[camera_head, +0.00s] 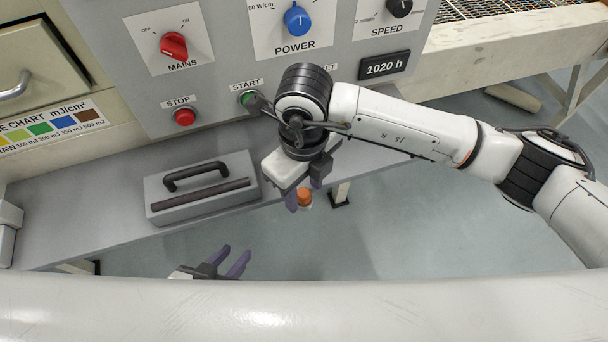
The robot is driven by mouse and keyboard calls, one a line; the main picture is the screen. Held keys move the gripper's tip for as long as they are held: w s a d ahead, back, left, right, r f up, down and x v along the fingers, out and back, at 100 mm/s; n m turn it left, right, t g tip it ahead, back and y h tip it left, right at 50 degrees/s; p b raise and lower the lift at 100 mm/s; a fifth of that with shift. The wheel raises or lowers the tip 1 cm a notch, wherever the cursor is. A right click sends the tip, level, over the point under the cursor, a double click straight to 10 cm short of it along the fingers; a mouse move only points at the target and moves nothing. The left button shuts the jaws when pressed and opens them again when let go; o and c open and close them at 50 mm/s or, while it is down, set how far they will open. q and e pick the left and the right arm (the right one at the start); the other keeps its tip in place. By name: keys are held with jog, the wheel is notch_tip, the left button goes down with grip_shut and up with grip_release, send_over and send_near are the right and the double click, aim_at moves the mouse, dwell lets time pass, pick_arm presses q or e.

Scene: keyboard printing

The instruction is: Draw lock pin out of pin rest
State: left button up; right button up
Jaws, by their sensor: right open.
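A small orange knob (304,196) with a pale base shows past the front edge of the grey shelf, and it may be the head of the lock pin. My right gripper (304,192) is open above it, with its purple fingertips on either side of the knob in the picture. I cannot tell whether they touch it. The pin's shaft and the pin rest cannot be made out. My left gripper (234,253) is open and empty at the lower middle, with its two purple fingers apart and its arm mostly hidden.
A grey block (163,188) with a black handle and a dark bar lies on the grey shelf (75,219). Behind stands a control panel (220,45) with MAINS, POWER and SPEED knobs, a red STOP button (185,117) and a green START button. A pale bar crosses the foreground.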

aim_at(304, 193)
jog(key=shift+f, duration=0.3)
grip_shut()
jog(key=shift+r, duration=0.1)
jog(key=shift+r+p, duration=1.6)
jog(key=shift+r, duration=1.6)
jog(key=shift+r+p, duration=1.25)
jog(key=shift+r, duration=0.75)
